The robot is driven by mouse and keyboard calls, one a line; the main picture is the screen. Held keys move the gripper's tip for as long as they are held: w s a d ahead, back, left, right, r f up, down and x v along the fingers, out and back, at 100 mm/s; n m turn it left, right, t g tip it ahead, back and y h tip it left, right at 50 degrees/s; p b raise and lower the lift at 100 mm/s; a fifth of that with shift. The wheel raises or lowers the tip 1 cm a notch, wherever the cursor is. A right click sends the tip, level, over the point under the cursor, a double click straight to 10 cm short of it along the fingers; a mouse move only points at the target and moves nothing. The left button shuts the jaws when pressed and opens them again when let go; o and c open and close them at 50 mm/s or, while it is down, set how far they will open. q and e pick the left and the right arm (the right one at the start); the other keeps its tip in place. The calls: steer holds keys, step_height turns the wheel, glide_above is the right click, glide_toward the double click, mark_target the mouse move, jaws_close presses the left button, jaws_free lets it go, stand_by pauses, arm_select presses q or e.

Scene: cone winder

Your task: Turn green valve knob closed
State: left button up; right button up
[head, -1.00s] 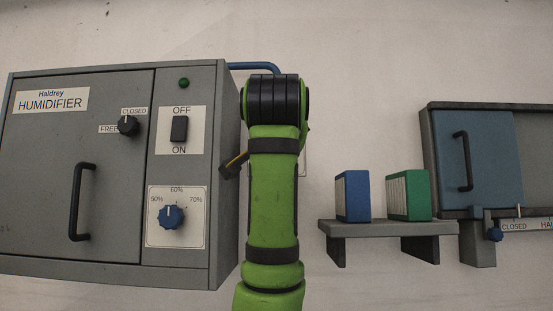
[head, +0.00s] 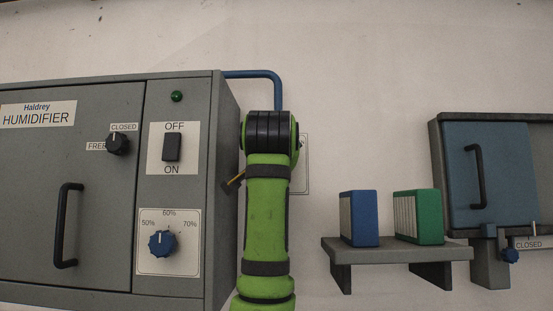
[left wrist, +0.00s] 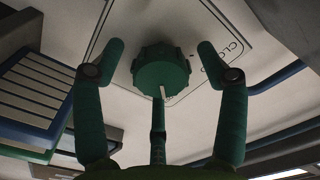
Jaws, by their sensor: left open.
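The green valve knob (left wrist: 161,70) shows in the left wrist view, mounted on a pale plate (left wrist: 215,30) with lettering partly readable as "CLO". A white pointer mark is on the knob's edge. My left gripper (left wrist: 161,52) is open, with one finger on each side of the knob and a visible gap on both sides. In the head view the knob is hidden behind my green arm (head: 267,215), and the gripper's fingers do not show clearly. Only an edge of the plate (head: 304,165) shows right of the arm. My right gripper is not in view.
A grey humidifier cabinet (head: 100,200) stands left of my arm. A blue pipe (head: 255,74) runs from its top behind the arm. To the right, a shelf (head: 398,250) holds a blue binder (head: 360,218) and a green binder (head: 419,216). A blue-doored cabinet (head: 490,150) is further right.

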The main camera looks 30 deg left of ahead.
arm_select(q)
steer(key=shift+s+d+r, duration=0.1)
steer(key=shift+s+d, duration=0.05)
steer(key=shift+c, duration=0.4)
steer(key=c, duration=1.1)
steer(key=shift+o, duration=0.2)
steer(key=n+p, duration=0.2)
steer(key=n, duration=1.5)
steer(key=shift+s+r+n+p, duration=0.1)
steer(key=shift+r+n+p, duration=0.05)
steer(key=shift+n+p, duration=0.25)
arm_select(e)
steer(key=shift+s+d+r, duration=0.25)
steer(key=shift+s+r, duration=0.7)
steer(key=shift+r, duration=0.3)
